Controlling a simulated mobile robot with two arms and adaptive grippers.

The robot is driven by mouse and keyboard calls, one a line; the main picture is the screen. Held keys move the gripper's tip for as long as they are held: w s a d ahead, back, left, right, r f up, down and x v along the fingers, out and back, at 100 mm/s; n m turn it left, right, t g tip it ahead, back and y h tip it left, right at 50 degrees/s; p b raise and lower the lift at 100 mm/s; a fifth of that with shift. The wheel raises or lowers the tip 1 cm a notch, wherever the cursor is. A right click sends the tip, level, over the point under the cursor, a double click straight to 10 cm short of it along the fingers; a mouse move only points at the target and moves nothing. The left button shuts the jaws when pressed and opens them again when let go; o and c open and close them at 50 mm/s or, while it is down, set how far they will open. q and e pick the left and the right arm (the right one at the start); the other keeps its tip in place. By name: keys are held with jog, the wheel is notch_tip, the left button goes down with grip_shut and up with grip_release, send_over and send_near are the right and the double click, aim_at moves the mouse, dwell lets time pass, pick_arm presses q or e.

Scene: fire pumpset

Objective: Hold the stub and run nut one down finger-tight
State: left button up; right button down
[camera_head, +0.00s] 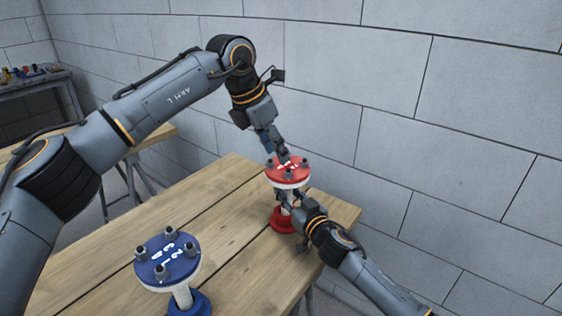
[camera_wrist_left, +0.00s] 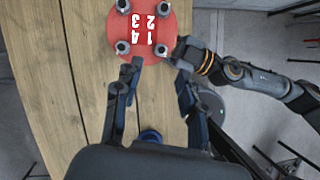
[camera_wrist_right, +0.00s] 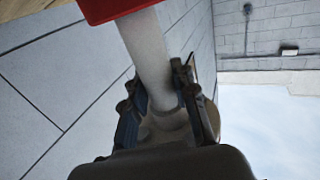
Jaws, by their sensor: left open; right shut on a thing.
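The red flange (camera_head: 288,171) with white numbers and several grey nuts tops a white stub (camera_head: 286,197) on a red base (camera_head: 283,219). My right gripper (camera_head: 290,204) is shut on the white pipe below the flange. In the right wrist view the pipe (camera_wrist_right: 147,50) runs between its fingers. My left gripper (camera_head: 282,154) points down over the flange, close to its nuts, and is open. In the left wrist view the open fingers (camera_wrist_left: 158,70) are just short of the flange (camera_wrist_left: 143,28); a nut (camera_wrist_left: 161,50) lies ahead between them.
A second, blue flange (camera_head: 167,257) with several nuts stands on a white pipe with a blue base at the front of the wooden table (camera_head: 235,200). A block wall (camera_head: 390,80) rises behind. Another bench (camera_head: 35,80) with small items is at the far left.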

pick_arm(q)
jog(key=v, duration=0.6)
pick_arm(e)
jog(key=c, duration=1)
grip_release()
pick_arm(q)
jog(key=shift+f, duration=0.1)
pick_arm(e)
jog(key=shift+s+d, duration=0.1)
